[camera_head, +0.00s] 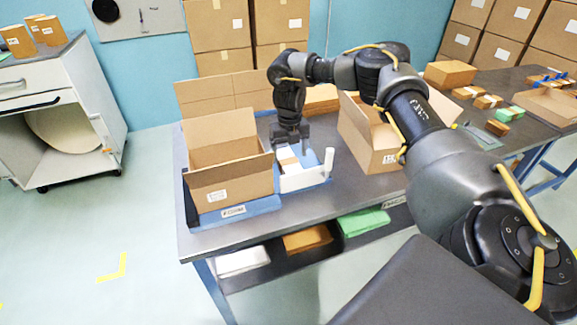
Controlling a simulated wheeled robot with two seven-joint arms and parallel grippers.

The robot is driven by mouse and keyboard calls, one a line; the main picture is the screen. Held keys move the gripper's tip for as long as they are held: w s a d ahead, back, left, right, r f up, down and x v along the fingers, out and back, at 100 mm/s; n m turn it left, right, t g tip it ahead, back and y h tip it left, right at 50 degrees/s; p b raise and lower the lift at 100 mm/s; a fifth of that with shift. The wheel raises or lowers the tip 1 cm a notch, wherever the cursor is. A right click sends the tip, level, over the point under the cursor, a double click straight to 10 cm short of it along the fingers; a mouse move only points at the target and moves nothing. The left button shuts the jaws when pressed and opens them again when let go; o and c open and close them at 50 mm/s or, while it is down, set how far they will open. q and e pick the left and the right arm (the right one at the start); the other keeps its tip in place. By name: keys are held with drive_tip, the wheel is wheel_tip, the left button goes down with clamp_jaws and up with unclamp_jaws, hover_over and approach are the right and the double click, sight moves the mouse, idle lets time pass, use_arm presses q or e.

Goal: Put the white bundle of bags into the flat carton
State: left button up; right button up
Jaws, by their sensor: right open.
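My right gripper (292,148) is open above a white holder (304,180) on the table, with its fingers pointing down. Small white and brown pieces show below the fingers; I cannot tell whether they touch. A flat white bundle (242,262) lies on the shelf under the table, at its left end. My left gripper is out of view.
A tall open carton (228,180) stands on a blue tray left of my gripper. Another open carton (376,155) stands right of it. Brown (307,238) and green (363,222) bundles share the shelf. The table's front strip is clear.

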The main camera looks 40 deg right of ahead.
sight(290, 163)
drive_tip(key=shift+s+a+f, duration=0.1)
drive_tip(key=shift+s+f, duration=0.1)
drive_tip(key=shift+f, duration=0.2)
wheel_tip(290, 163, down, 4)
drive_tip(key=shift+f+p, duration=0.2)
drive_tip(key=shift+p, duration=0.4)
drive_tip(key=shift+c, duration=0.3)
drive_tip(key=shift+r, duration=0.1)
drive_tip(key=c, duration=1.2)
